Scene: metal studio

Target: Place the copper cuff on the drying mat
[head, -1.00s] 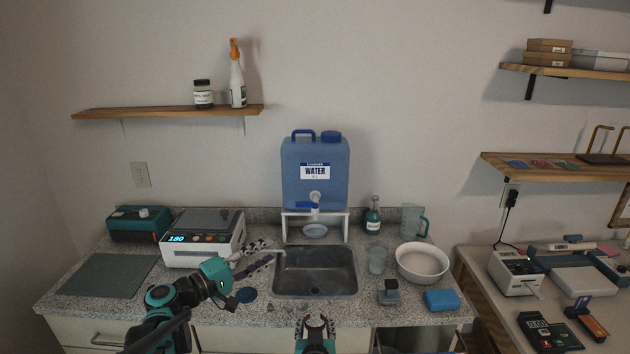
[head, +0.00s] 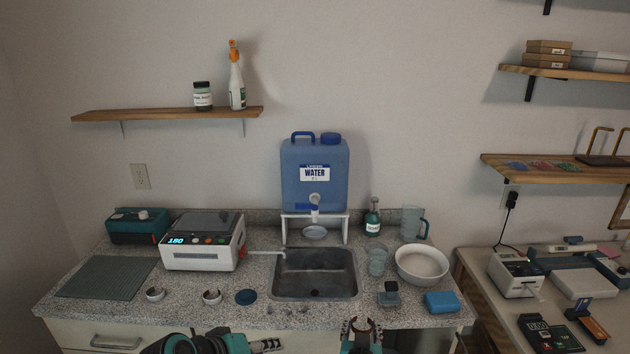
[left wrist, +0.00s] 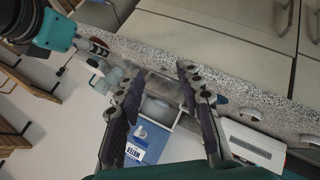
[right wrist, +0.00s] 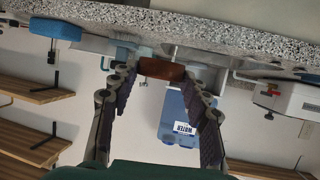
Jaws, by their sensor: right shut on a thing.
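The copper cuff (right wrist: 162,69) is a brown-copper band between the fingertips of my right gripper (right wrist: 160,74) in the right wrist view. In the head view my right gripper (head: 362,326) is shut on it at the front, below the counter edge. The drying mat (head: 98,281) lies flat and bare on the left end of the counter, far left of the cuff. My left gripper (head: 268,345) is at the bottom of the head view. In the left wrist view its fingers (left wrist: 160,72) are spread with nothing between them.

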